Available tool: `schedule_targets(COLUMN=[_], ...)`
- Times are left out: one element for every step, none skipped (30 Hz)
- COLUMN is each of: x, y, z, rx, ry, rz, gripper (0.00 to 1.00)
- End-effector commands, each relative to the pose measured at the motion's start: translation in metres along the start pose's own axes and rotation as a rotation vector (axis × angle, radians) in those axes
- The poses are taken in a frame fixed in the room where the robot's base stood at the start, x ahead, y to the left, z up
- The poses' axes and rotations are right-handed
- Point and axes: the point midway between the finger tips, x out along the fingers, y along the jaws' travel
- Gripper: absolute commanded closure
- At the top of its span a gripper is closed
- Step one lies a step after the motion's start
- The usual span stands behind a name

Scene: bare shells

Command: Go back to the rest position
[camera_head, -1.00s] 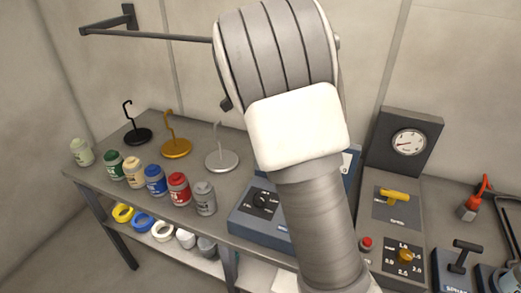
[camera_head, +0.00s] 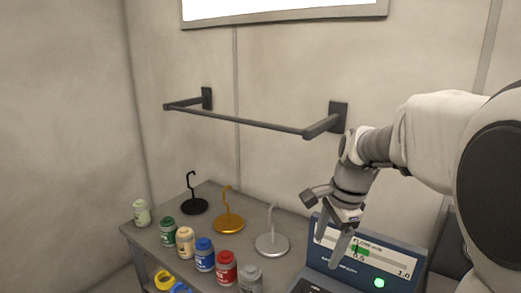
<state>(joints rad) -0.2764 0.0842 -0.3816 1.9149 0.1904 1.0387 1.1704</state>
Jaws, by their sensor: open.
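My gripper (camera_head: 332,222) shows at the right of the head view, at the end of my arm. It hangs in front of the blue device with a lit screen. Its fingers point down and are apart, with nothing seen between them. My arm comes in from the right edge and covers part of the wall and the bench's right side.
A grey bench (camera_head: 215,200) stands against the wall. It bears black (camera_head: 194,206), gold (camera_head: 229,223) and silver (camera_head: 272,244) hook stands, several coloured jars (camera_head: 205,254) and the blue device (camera_head: 375,265). A dark wall rail (camera_head: 240,120) is above.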

Motion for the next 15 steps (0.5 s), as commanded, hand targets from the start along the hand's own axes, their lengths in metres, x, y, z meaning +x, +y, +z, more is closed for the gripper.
schedule_targets(x=[-0.011,-0.017,-0.023,-0.027,-0.031,-0.037,-0.04,-0.044,-0.048,-0.051,-0.053,-0.056,-0.058,-0.059,-0.061], y=[0.012,0.019,0.028,0.034,0.041,0.05,0.057,0.064,0.074,0.081,0.088,0.097,0.104,0.111,0.12], z=[0.004,0.006,0.009,0.012,0.014,0.018,0.02,0.022,0.025,0.028,0.03,0.033,0.035,0.037,0.039], rx=[-0.081,-0.133,-0.203,-0.257,-0.309,-0.381,-0.434,-0.489,-0.56,-0.614,-0.667,-0.74,-0.794,-0.847,-0.918], ry=[-0.004,-0.004,-0.001,0.003,0.009,0.018,0.027,0.038,0.053,0.066,0.082,0.104,0.122,0.141,0.169], rz=[-0.028,-0.042,-0.058,-0.071,-0.083,-0.1,-0.112,-0.123,-0.137,-0.146,-0.155,-0.165,-0.172,-0.177,-0.182], gripper=[0.19,0.19,0.19,0.19,0.19,0.19,0.19,0.19,0.19,0.19,0.19,0.19,0.19,0.19,0.19])
